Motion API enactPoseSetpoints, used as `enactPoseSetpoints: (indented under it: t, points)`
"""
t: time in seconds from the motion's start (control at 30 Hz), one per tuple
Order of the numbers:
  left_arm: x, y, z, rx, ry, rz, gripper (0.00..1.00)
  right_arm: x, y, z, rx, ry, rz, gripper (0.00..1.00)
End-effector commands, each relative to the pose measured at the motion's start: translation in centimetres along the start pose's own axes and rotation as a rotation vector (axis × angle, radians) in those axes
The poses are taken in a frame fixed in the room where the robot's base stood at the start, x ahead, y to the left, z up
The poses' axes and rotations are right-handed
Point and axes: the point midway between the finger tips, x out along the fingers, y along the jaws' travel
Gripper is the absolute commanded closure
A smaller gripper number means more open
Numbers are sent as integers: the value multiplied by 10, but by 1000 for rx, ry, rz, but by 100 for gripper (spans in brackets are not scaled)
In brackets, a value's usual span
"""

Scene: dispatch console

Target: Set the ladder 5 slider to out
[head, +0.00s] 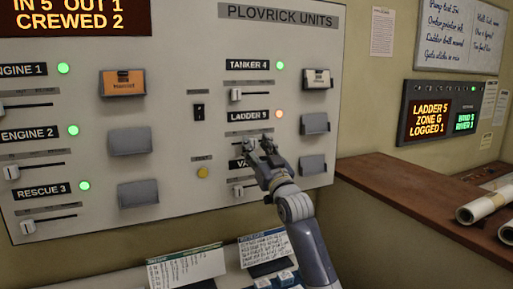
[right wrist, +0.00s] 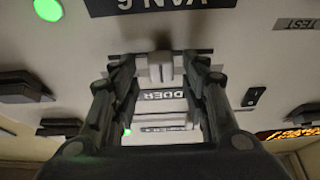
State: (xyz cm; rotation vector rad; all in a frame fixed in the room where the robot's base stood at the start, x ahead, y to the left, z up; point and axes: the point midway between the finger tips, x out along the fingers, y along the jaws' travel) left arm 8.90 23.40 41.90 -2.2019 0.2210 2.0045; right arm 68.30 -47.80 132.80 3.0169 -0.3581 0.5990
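The LADDER 5 label (head: 248,115) is on the upright grey panel, with an orange lamp (head: 280,114) at its right. My right gripper (head: 262,146) is just below this label, in front of the panel. In the right wrist view, a pale slider knob (right wrist: 160,68) is between the fingers of the right gripper (right wrist: 164,75). The fingers are apart, with a gap visible on each side of the knob. In the head view the gripper partly hides the ladder 5 slider and its track. My left gripper is not in view.
The tanker 4 slider (head: 236,95) is above, with its knob at the left. The van slider (head: 238,190) is just below my gripper. Grey card holders (head: 314,123) stick out at the right. A status screen (head: 430,118) reads LADDER 5, ZONE G, LOGGED 1.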

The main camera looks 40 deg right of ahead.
Motion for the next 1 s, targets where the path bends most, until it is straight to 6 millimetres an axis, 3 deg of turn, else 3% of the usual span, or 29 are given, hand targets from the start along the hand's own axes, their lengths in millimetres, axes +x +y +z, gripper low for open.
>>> enactPoseSetpoints:
  t: [0.23,0.37,0.8,1.0]
  points:
    - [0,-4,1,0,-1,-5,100,-2,0,0,0,1,-1,58]
    - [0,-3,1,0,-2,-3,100,-14,-1,1,1,0,-1,58]
    - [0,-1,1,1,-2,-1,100,-95,0,1,0,-2,-1,58]
    - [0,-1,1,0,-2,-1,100,-115,0,1,0,-1,0,58]
